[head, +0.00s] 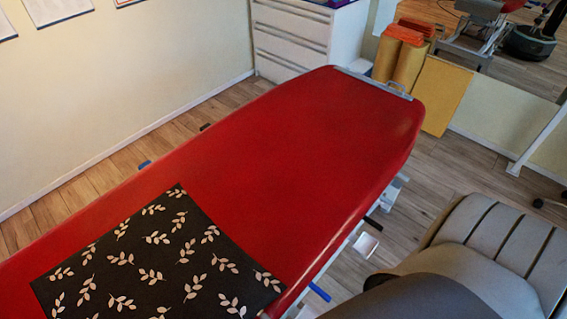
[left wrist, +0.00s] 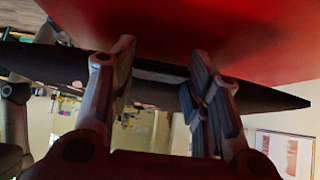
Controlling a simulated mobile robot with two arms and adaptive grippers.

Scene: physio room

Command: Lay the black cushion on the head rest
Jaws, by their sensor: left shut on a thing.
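The black cushion (head: 160,262) with pale leaf sprigs lies flat over the near part of the red treatment table (head: 300,150), and the picture's bottom edge cuts it off. In the left wrist view the cushion (left wrist: 270,98) is a dark slab close to the red surface. My left gripper (left wrist: 160,75) is shut on the cushion's edge; it is outside the head view. I cannot make out a separate head rest; the table's far end carries a metal handle (head: 385,84). My right gripper is not in view.
A white drawer cabinet (head: 290,40) stands beyond the far end, with yellow and orange rolls (head: 400,55) beside it. The red surface beyond the cushion is bare. Wooden floor shows on both sides.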

